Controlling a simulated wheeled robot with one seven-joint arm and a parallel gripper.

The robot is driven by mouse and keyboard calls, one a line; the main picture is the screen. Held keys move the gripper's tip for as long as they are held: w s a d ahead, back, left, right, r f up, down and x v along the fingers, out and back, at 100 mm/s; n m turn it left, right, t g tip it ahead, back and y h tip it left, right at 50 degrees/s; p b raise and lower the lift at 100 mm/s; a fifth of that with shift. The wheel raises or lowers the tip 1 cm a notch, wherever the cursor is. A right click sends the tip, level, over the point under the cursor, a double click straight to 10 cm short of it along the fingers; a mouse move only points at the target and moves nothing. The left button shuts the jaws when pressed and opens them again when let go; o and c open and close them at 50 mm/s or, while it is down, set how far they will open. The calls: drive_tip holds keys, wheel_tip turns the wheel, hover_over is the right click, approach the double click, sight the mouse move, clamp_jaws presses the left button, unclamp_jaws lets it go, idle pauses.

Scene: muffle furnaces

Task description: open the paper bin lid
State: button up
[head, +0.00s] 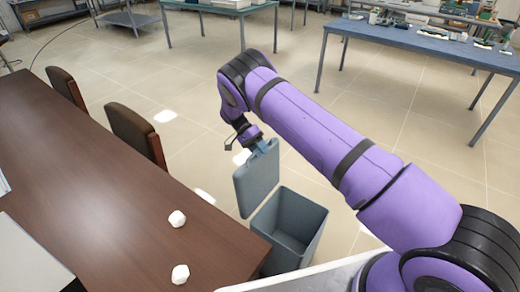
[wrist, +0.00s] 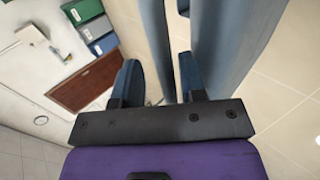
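The paper bin (head: 292,222) is a grey-blue box on the floor beside the brown desk. Its lid (head: 252,185) is raised and stands nearly upright at the bin's left side, so the bin's mouth is uncovered. My gripper (head: 262,148) is at the top edge of the lid, reaching in from above. In the wrist view my gripper's two blue fingers (wrist: 158,78) are spread apart, with a grey-blue slab, apparently the lid (wrist: 154,35), between and beyond them. I cannot tell whether the fingers press on it.
The brown desk (head: 110,190) on the left runs close to the bin. Two white crumpled balls (head: 177,219) (head: 180,274) lie on it. Brown chairs (head: 135,130) stand behind the desk. A blue table (head: 430,48) with small items is at the back right. The tiled floor between is mostly clear.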

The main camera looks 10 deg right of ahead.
drive_tip(key=shift+w+d+r, duration=0.1)
drive_tip(key=shift+w+r, duration=0.05)
drive_tip(key=shift+r, duration=0.05)
idle(0.5)
drive_tip(key=v, duration=1)
drive_tip(key=shift+w+r, duration=0.15)
drive_tip(key=shift+w, duration=0.05)
